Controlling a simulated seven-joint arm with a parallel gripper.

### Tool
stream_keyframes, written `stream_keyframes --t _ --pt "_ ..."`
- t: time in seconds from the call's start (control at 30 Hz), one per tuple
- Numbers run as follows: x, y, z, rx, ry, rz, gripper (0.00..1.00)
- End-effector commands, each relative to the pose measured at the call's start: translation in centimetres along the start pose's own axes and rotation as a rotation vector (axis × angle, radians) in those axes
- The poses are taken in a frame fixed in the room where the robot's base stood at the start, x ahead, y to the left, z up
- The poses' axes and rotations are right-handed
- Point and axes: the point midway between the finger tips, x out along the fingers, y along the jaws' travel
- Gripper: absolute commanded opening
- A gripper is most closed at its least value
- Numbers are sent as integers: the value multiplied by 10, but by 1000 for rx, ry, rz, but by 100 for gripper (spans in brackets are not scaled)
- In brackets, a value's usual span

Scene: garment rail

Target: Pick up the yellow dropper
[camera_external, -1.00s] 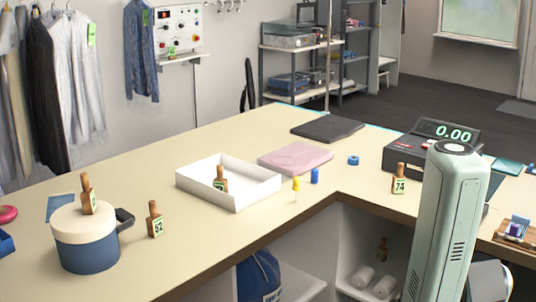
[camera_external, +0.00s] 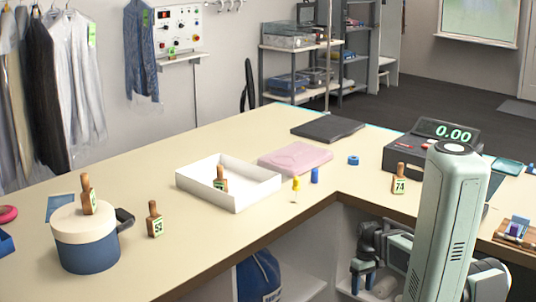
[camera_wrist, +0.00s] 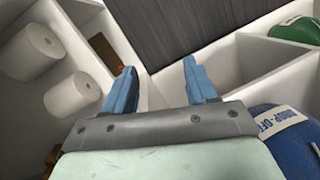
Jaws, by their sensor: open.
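The yellow dropper (camera_external: 296,184) stands on the counter, near its inner corner, between the white tray and a small blue cylinder. It has a yellow top and a thin pale lower part. My gripper (camera_external: 365,279) is below the counter top, in front of the shelves, lower and to the right of the dropper. In the wrist view my gripper (camera_wrist: 158,85) shows two blue fingers spread apart with nothing between them. The dropper is not visible in the wrist view.
A pink folded item (camera_external: 295,158) lies behind. The counter edge overhangs shelves with white rolls (camera_wrist: 74,95) and blue bags (camera_wrist: 283,135).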

Motion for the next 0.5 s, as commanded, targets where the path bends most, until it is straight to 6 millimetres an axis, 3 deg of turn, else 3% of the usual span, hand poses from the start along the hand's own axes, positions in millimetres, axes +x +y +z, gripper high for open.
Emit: stream_keyframes --t 0.1,0.5 --pt "-33 -8 -20 -52 38 9 57" --pt "-144 -45 -66 -229 153 36 57"
